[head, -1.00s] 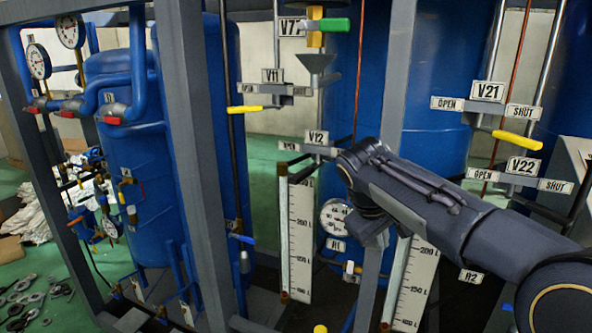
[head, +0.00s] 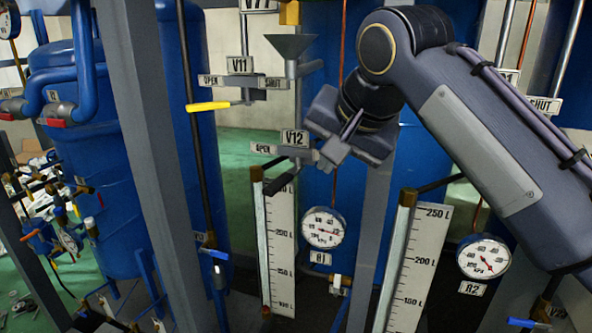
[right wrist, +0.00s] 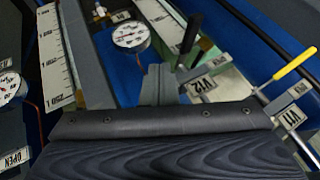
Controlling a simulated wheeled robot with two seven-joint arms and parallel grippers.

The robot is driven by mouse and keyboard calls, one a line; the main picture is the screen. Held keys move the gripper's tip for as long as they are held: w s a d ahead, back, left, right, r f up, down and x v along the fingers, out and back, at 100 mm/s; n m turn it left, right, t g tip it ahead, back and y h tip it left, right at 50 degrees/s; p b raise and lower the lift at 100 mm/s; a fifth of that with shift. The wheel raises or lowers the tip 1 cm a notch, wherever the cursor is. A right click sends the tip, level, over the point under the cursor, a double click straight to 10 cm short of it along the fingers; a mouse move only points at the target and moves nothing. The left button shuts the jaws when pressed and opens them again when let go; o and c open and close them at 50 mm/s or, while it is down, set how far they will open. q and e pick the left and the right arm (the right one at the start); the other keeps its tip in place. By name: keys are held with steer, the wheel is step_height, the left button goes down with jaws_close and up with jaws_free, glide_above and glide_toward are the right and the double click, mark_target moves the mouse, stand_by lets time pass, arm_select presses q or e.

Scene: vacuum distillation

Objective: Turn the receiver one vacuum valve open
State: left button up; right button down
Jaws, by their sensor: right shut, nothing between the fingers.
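Two labelled valves stand near the middle of the head view. The V11 valve (head: 240,84) has a yellow lever (head: 208,106) reaching left below its OPEN plate. The V12 valve (head: 294,138) is just below it, with a dark lever (head: 281,181) beneath its OPEN side. My right gripper (head: 331,156) is shut and empty, just right of the V12 plate and close to it. In the right wrist view the gripper tips (right wrist: 158,82) show beside the V12 label (right wrist: 203,86) and the dark lever (right wrist: 192,33). The yellow lever (right wrist: 295,64) is farther right. My left gripper is out of view.
A grey frame post (head: 150,150) stands left of the valves. The R1 gauge (head: 324,228) and a level scale (head: 281,250) are below the gripper. A funnel (head: 291,47) is above V12. The R2 gauge (head: 484,258) is at the right.

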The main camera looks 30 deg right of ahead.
mark_target(291, 181)
arm_select(q)
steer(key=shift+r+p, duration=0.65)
steer(key=shift+p, duration=0.05)
arm_select(e)
steer(key=w+a+f, duration=0.1)
steer(key=w+f, duration=0.6)
steer(key=w, duration=0.2)
steer(key=shift+a+f, duration=0.15)
steer(key=shift+f, duration=0.15)
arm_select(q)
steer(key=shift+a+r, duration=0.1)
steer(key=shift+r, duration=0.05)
arm_select(e)
steer(key=shift+a, duration=0.15)
